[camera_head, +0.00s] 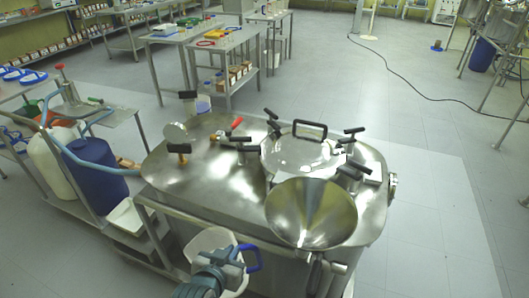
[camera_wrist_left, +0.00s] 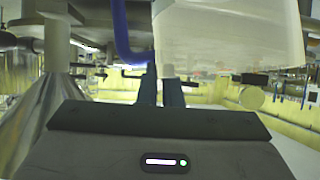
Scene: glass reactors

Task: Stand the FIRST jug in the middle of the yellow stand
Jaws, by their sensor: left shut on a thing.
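A whitish translucent jug (camera_head: 208,240) with a blue handle (camera_head: 254,258) is at the lower middle of the head view, in front of the steel reactor. My left gripper (camera_head: 236,256) is shut on its handle. In the left wrist view the pale jug body (camera_wrist_left: 230,38) fills the upper right, and the blue handle (camera_wrist_left: 124,35) runs down to the fingers. Whether this is the first jug cannot be read. My right gripper is not in view.
The steel reactor (camera_head: 225,180) carries a wide funnel (camera_head: 311,213), a round lid and black-handled clamps. A blue canister (camera_head: 92,165) and a white canister (camera_head: 52,165) stand at the left. Tables stand behind. A black cable (camera_head: 395,85) lies on otherwise open floor at the right.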

